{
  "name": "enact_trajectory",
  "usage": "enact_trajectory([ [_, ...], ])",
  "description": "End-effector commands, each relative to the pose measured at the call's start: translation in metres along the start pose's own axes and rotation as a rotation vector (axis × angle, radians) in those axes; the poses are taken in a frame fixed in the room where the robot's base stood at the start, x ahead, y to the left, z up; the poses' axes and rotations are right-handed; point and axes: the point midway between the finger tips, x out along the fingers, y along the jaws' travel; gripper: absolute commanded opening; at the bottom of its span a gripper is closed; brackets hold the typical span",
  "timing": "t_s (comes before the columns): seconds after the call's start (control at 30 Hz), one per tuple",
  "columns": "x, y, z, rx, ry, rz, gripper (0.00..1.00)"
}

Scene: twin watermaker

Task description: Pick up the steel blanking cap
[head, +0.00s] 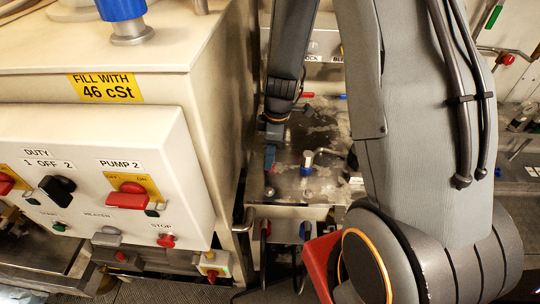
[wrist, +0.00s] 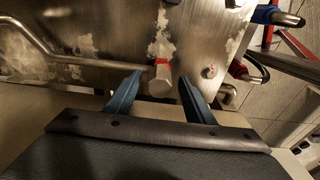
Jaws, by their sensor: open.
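My gripper (wrist: 159,80) is open, its two blue fingers spread over a steel worktop. It also shows in the head view (head: 270,158), pointing down above that worktop. In the wrist view a pale, blunt-ended fitting with a red band (wrist: 159,86) shows between the fingertips; I cannot tell whether the fingers touch it. A small round steel piece (wrist: 209,71) sits just right of the right fingertip. I cannot tell for sure which of these is the steel blanking cap. In the head view a small steel dome (head: 279,195) sits on the worktop near its front.
A bent steel pipe (wrist: 75,61) runs toward the banded fitting. Blue (wrist: 280,16) and red (wrist: 243,71) handles stick out past the worktop edge. A steel cylinder with a blue band (head: 307,162) stands on the worktop. A large cream control cabinet (head: 215,110) borders the left.

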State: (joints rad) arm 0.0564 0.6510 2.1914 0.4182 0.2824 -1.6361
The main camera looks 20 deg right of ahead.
Motion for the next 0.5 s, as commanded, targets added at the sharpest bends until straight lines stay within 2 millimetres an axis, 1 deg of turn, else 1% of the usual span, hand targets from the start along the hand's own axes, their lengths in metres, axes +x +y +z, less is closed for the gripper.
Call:
enact_trajectory([
  [0.1, -0.0002, 0.0002, 0.0000, 0.000, 0.000, 0.000, 0.48],
  [0.27, -0.0003, 0.0002, 0.0002, 0.000, 0.000, 0.000, 0.21],
  [0.3, -0.0003, 0.0002, 0.0002, 0.001, 0.000, 0.000, 0.15],
  [0.4, -0.0004, 0.0002, 0.0003, 0.001, 0.000, 0.000, 0.00],
  [0.5, -0.0005, 0.0002, 0.0003, 0.001, 0.000, 0.000, 0.00],
])
